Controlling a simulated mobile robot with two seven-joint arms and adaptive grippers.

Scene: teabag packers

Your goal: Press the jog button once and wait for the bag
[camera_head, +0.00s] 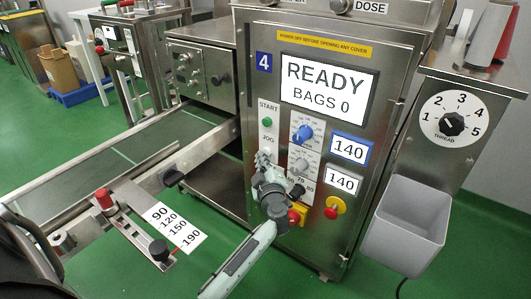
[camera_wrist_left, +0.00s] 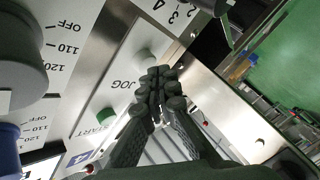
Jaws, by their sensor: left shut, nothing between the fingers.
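The packing machine's front panel has a JOG label with a pale round jog button (camera_wrist_left: 145,56) beside it in the left wrist view. The green start button (camera_head: 267,122) is above. The display (camera_head: 328,87) reads READY, BAGS 0. No bag is visible.
Blue (camera_head: 302,134) and grey (camera_head: 302,166) dials sit right of the buttons. A red stop knob (camera_head: 332,212) on yellow is lower right. A grey bin (camera_head: 408,226) hangs at the right. A rail with a red-handled clamp (camera_head: 104,199) runs at the left.

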